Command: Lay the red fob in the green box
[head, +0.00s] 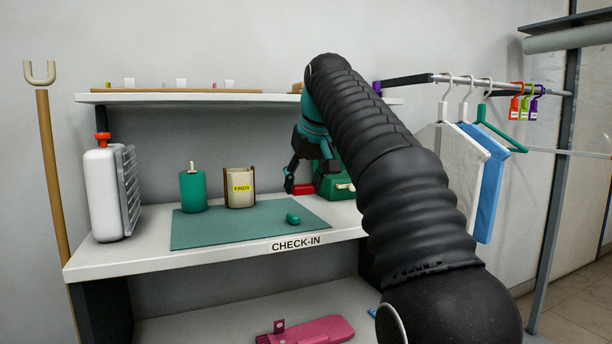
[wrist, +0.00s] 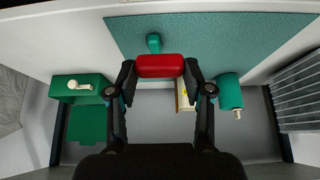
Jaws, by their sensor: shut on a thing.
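The red fob (wrist: 160,66) is held crosswise between the two fingertips of my gripper (wrist: 160,72) in the wrist view. In the head view my gripper (head: 296,184) reaches down above the check-in counter, with the red fob (head: 305,189) at its tips. The green box (head: 342,191) stands just right of the fob in the head view, partly hidden by my arm.
A green mat (head: 215,231) bears a small teal fob (head: 293,218). A teal canister (head: 193,190) and a cream holder marked FINDS (head: 240,189) stand left of my gripper. An upper shelf (head: 200,98) runs above. Hangers and tags hang at right.

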